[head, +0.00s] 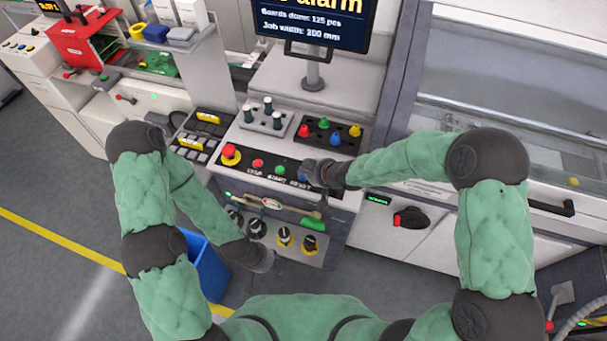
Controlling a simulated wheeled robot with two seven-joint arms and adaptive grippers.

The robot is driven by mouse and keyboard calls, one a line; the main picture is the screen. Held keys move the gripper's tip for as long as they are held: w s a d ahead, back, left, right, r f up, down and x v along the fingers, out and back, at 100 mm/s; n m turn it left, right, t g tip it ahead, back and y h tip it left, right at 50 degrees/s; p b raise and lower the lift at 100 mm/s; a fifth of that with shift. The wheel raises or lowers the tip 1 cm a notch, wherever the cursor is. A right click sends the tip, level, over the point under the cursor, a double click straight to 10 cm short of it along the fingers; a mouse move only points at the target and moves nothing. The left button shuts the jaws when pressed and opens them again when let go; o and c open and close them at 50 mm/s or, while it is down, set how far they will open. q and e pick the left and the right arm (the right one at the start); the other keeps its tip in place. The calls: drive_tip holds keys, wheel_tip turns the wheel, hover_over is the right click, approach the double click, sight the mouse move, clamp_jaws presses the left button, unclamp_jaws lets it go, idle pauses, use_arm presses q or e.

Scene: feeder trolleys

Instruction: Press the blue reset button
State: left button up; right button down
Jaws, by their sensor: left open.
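The control panel (243,166) has a red mushroom button (230,154), a small red button (258,163) and a green button (280,169) in a row, with labels below. The blue reset button at the row's right end is almost wholly hidden by my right gripper (305,171). That gripper is right over or on that end of the panel; I cannot tell whether it touches the button, nor whether its fingers are open or shut. My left gripper (266,264) is open and low, in front of the cabinet, beside the black knobs, away from the buttons.
A monitor (313,24) stands behind the panel. A tray with coloured pegs (329,134) and a grey block with dark pegs (265,117) sit just behind the buttons. Black knobs (284,237) are on the cabinet front. A blue bin (207,268) stands on the floor at left.

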drive_tip(key=shift+r+p, duration=2.35)
drive_tip(key=shift+r, duration=0.2)
